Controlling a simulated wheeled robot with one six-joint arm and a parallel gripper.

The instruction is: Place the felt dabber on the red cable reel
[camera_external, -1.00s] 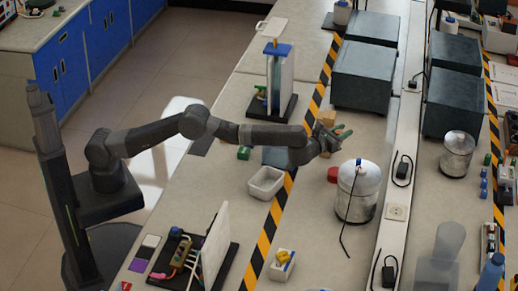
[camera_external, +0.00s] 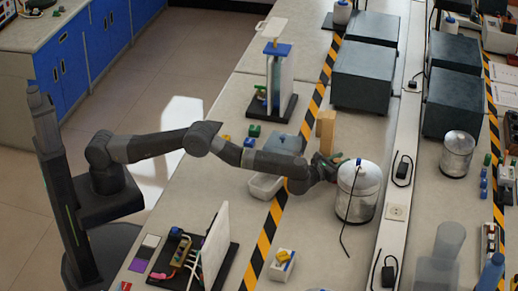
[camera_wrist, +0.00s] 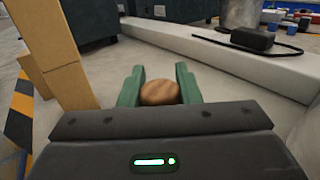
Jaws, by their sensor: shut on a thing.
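My gripper (camera_wrist: 159,80) is shut on a round, brown wooden-looking thing (camera_wrist: 160,93), which I take to be the felt dabber. Only its rounded top shows between the green fingers in the wrist view; its lower part is hidden. In the external view my gripper (camera_external: 332,161) is low over the bench, just left of the silver canister, and the held thing cannot be made out. The red cable reel does not show in either view now; my gripper and wrist cover the spot where a red disc showed earlier.
The silver canister (camera_external: 358,190) with a black cord is close on the right. A tan upright block (camera_external: 325,131) stands just behind my gripper and shows at left in the wrist view (camera_wrist: 52,50). A white bin (camera_external: 263,187) is to the left. A raised white strip (camera_wrist: 250,62) lies beyond.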

